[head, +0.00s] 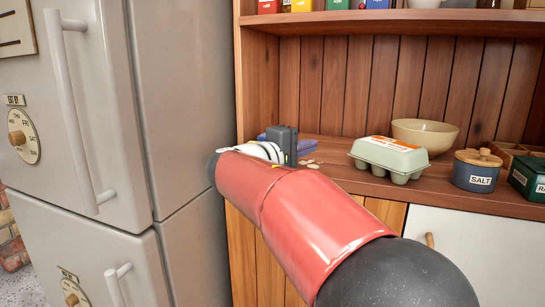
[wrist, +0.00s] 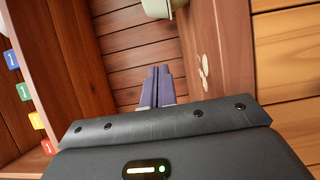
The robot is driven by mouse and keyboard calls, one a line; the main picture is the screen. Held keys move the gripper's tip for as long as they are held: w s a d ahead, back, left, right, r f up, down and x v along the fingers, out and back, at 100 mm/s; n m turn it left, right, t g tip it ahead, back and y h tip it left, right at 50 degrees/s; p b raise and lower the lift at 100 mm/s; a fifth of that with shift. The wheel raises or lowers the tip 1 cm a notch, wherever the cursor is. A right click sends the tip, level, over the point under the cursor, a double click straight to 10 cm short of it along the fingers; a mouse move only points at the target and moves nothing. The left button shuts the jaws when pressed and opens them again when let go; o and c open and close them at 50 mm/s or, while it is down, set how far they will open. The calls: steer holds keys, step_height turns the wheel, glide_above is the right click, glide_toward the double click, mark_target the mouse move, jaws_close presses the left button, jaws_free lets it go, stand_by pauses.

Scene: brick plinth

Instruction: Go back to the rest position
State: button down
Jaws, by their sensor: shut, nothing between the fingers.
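My gripper (wrist: 157,76) is shut, its two blue-purple fingers side by side and empty in the wrist view. In the head view its dark grey body (head: 286,145) is over the left end of the wooden counter, close to the fridge side. My red arm reaches across the head view from the lower right to it. The fingertips are hard to make out in the head view.
A green egg carton (head: 389,158), a cream bowl (head: 425,135) and a blue salt jar (head: 475,172) stand on the counter (head: 420,190). Small pale flat pieces (head: 311,165) lie beside my gripper. A grey fridge (head: 185,100) stands left; a shelf (head: 400,22) hangs above.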

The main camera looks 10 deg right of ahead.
steer(key=v, duration=1)
steer(key=s+d+f+m+g+y+p, duration=0.1)
steer(key=s+d+f+g+y+p, duration=0.3)
steer(key=s+d+f+y+p, duration=0.4)
steer(key=s+a+f+m+y+p, duration=0.1)
steer(key=s+a+f+m+y, duration=0.1)
steer(key=s, duration=0.6)
steer(key=s+a+f+m+y+p, duration=0.2)
steer(key=s+y, duration=0.3)
steer(key=s, duration=0.3)
steer(key=shift+a+f+m+t+y, duration=0.3)
steer(key=shift+a+f+m, duration=0.2)
steer(key=shift+a+f, duration=0.35)
